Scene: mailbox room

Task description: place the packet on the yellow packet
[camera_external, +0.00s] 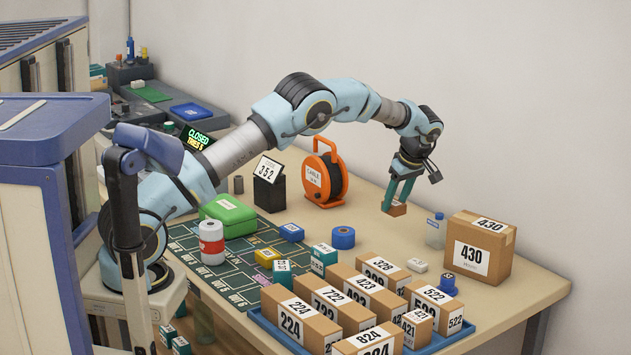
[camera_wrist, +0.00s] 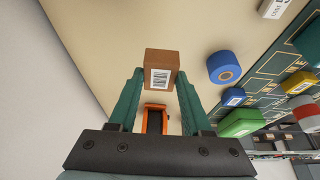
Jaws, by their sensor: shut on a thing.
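My gripper (camera_external: 396,202) is shut on a small brown packet (camera_external: 398,210) over the back part of the table; I cannot tell exactly how high. In the wrist view the brown packet (camera_wrist: 159,74) sits between the two green fingertips, with a white barcode label facing the camera. The yellow packet (camera_external: 267,256) lies on the dark green mat (camera_external: 222,277), well to the left of and nearer than my gripper in the external view. It also shows at the right of the wrist view (camera_wrist: 298,83). Nothing is seen on its top.
A blue packet (camera_external: 292,232), teal-and-white packets (camera_external: 283,271), a blue tape roll (camera_external: 343,238) and a red-and-white can (camera_external: 211,242) stand around the yellow packet. An orange cable reel (camera_external: 324,178) stands behind. Numbered boxes fill a blue tray (camera_external: 268,327) in front.

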